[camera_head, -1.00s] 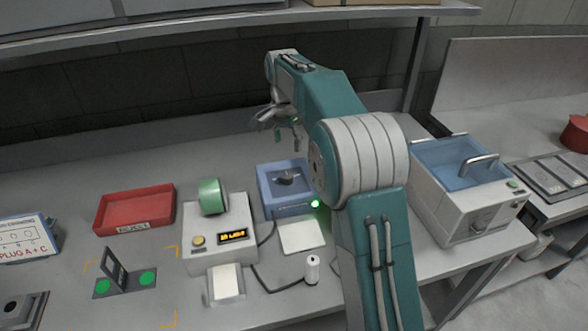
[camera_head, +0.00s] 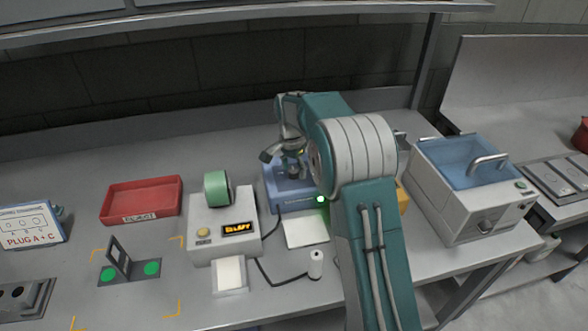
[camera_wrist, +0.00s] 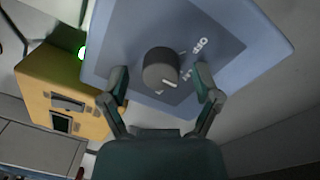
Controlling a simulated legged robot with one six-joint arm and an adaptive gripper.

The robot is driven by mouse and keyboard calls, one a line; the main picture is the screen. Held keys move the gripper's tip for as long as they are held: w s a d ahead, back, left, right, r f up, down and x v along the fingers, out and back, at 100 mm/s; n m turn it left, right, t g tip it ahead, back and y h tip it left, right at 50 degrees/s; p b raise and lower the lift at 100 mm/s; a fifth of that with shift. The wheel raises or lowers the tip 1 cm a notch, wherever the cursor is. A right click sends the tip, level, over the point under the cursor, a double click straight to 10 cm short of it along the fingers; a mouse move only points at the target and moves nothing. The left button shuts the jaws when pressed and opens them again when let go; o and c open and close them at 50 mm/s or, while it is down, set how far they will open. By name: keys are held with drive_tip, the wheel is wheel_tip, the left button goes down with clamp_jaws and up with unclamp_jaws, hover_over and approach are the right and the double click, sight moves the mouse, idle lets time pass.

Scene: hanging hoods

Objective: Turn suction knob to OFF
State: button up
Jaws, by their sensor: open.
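The suction knob (camera_wrist: 161,68) is dark and round with a white pointer mark, on the grey face of a blue box (camera_wrist: 252,67) with white lettering around it. In the wrist view the pointer is at the knob's lower side, away from the lettering at upper right. My gripper (camera_wrist: 163,88) is open, its two fingers apart on either side of the knob. I cannot tell whether they touch it. In the head view my gripper (camera_head: 290,165) is over the blue box (camera_head: 285,196) and hides the knob. A green light (camera_head: 320,199) glows at the box's front.
A label printer (camera_head: 223,220) with a green roll stands left of the box. A red tray (camera_head: 141,200) lies farther left. A yellow box (camera_wrist: 55,95) is close beside the blue box.

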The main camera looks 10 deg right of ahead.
drive_tip(key=shift+a, duration=0.45)
drive_tip(key=shift+c, duration=0.9)
drive_tip(key=shift+d, duration=0.35)
clamp_jaws()
drive_tip(key=shift+a, duration=0.1)
drive_tip(key=shift+n, duration=0.3)
drive_tip(key=n, duration=1.1)
drive_tip(key=shift+t, duration=0.3)
drive_tip(key=shift+n, duration=0.3)
